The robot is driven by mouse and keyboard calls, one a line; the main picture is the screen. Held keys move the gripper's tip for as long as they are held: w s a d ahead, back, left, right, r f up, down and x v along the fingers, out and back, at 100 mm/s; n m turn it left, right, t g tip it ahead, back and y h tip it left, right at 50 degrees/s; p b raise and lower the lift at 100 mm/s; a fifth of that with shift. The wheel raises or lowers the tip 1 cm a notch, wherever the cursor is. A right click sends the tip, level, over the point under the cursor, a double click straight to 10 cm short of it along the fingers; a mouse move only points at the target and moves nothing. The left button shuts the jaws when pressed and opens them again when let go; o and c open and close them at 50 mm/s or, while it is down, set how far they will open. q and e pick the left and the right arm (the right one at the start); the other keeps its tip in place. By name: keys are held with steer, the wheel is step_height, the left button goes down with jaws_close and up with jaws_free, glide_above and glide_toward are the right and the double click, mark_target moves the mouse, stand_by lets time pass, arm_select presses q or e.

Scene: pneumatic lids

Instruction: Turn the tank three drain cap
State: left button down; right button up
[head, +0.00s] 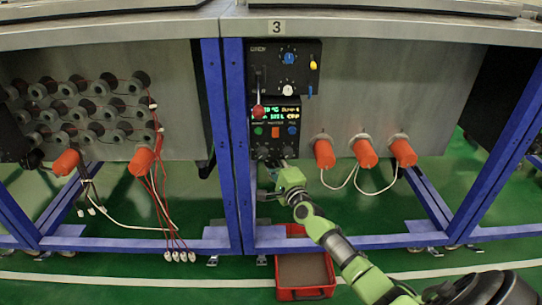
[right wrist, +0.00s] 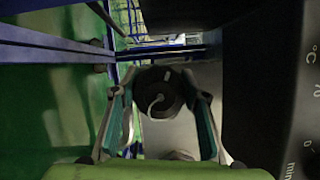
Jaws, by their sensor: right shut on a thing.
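The tank three drain cap (right wrist: 157,90) is a round black cap with a pale curved mark on its face. It shows in the right wrist view between the two fingers of my right gripper (right wrist: 160,98), which is shut on it. In the head view my right gripper (head: 270,186) is below the control panel, beside the blue post; the cap is too small to make out there. The steel tank (head: 375,95) carries a plate with the number 3 (head: 278,27). My left gripper is in neither view.
A black control panel (head: 287,68) with knobs, a red-knobbed lever and a display is above the gripper. Three orange plugs with white cables (head: 324,153) are to its right. A red bin (head: 304,294) stands on the green floor below. Blue frame posts (head: 234,140) are close on the left.

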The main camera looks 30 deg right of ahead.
steer(key=shift+f, duration=0.1)
steer(key=o, duration=1.1)
steer(key=s, duration=0.4)
steer(key=s+a, duration=0.1)
steer(key=s, duration=0.3)
steer(key=s+a, duration=0.1)
steer(key=s, duration=0.3)
steer(key=shift+f, duration=0.3)
steer(key=shift+w, duration=0.1)
